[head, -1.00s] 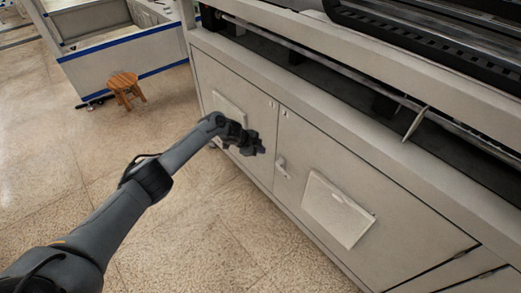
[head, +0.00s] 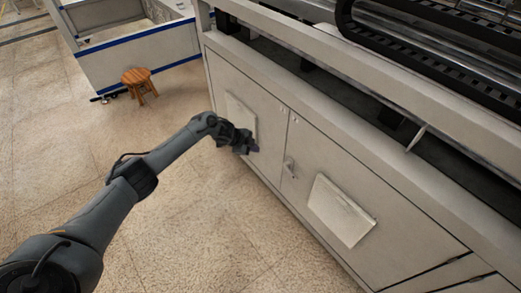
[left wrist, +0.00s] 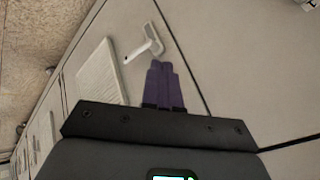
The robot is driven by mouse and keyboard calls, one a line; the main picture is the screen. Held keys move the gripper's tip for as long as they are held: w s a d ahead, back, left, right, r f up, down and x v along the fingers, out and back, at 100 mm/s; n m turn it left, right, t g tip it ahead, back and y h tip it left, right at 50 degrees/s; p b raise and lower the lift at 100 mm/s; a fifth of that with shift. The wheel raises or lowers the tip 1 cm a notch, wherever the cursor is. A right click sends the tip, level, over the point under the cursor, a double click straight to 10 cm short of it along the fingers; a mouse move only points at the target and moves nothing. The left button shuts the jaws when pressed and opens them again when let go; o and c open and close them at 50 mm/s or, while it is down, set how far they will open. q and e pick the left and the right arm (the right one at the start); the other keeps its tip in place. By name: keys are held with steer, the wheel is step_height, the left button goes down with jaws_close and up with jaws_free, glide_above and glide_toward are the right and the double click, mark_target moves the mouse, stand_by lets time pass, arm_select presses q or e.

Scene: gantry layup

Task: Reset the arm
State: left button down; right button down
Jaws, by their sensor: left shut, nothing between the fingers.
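My left gripper (head: 252,147) is at the end of my left arm, in front of the cabinet doors of the large machine (head: 230,45). In the left wrist view its purple fingers (left wrist: 165,72) are together, with nothing between them. A white door handle (left wrist: 146,44) shows just beyond the fingertips in that view. In the head view the handle (head: 290,168) is to the right of the gripper. The gripper looks apart from the handle. My right arm is not in view.
White panels sit on the left door (head: 241,115) and right door (head: 341,210). A thin pointed part (head: 416,138) sticks out at the machine's ledge. A wooden stool (head: 139,83) stands at the back left near a blue-edged white bench (head: 140,45). The floor (head: 190,230) beside my arm is clear.

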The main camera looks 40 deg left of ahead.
arm_select(q)
steer(key=s+d+f+g+h+p, duration=0.1)
steer(key=s+d+f+g, duration=0.1)
steer(key=s+d+f, duration=0.45)
steer(key=s+d+f+g+h+p, duration=0.15)
steer(key=s+d+f, duration=0.25)
steer(key=s+f, duration=0.4)
steer(key=s+d+r+n+p, duration=0.1)
steer(key=s+d, duration=0.7)
steer(key=d, duration=0.4)
steer(key=s+d+r+n+p, duration=0.1)
steer(key=s+d+p, duration=0.1)
steer(key=s+d, duration=0.85)
steer(key=s+a+r+n+y+p, duration=0.1)
steer(key=a+r+n+y, duration=0.15)
steer(key=r, duration=0.55)
steer(key=s+a+r+n+y, duration=0.1)
steer(key=s+a+r+n, duration=0.2)
steer(key=r, duration=0.5)
steer(key=a+r+n+y+p, duration=0.15)
steer(key=r+n, duration=0.25)
steer(key=r, duration=0.4)
step_height(320, 180, up, 36)
steer(key=p, duration=3.6)
steer(key=shift+a+r, duration=0.2)
steer(key=shift+r, duration=0.05)
